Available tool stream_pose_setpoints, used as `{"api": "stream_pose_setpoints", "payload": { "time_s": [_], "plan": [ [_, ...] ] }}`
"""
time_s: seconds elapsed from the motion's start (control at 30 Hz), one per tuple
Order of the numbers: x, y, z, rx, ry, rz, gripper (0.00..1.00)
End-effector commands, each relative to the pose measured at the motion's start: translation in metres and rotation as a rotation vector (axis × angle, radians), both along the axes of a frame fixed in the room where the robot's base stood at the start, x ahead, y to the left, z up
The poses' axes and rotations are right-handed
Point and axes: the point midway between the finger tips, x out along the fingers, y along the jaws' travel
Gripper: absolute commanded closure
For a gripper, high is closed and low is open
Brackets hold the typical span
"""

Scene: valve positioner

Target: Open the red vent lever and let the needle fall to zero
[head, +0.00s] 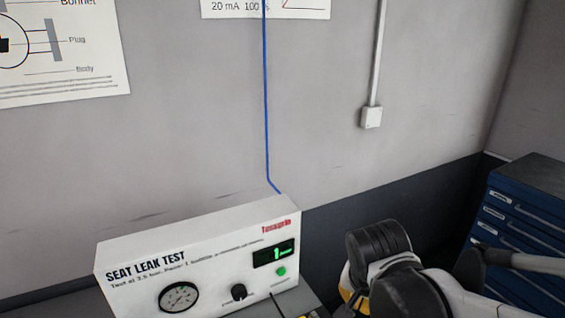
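A white box (150,258) marked "SEAT LEAK TEST" stands at the bottom of the head view. Its front carries a round dial gauge (179,297) with a dark rim; the needle's reading is too small to tell. No red vent lever shows. Parts of my arm are at the lower right, beside the box and apart from it in the picture. My gripper is not in view.
The box also has a black knob (239,292), a green-lit display (276,253) and a green button (281,271). A blue tube (267,110) runs down the wall to behind the box. A blue drawer cabinet (522,230) stands at the right.

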Motion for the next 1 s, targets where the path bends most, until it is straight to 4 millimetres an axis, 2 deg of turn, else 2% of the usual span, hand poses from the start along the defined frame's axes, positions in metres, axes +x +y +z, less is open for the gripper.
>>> {"api": "stream_pose_setpoints", "payload": {
  "time_s": [0.03,0.2,0.4,1.0],
  "plan": [
    [-0.012,-0.006,0.010,0.000,-0.023,0.066,1.00],
    [-0.040,-0.014,0.035,-0.037,-0.123,0.312,1.00],
    [-0.061,-0.018,0.049,-0.103,-0.212,0.487,1.00],
    [-0.065,-0.019,0.052,-0.130,-0.238,0.538,1.00]
  ]
}}
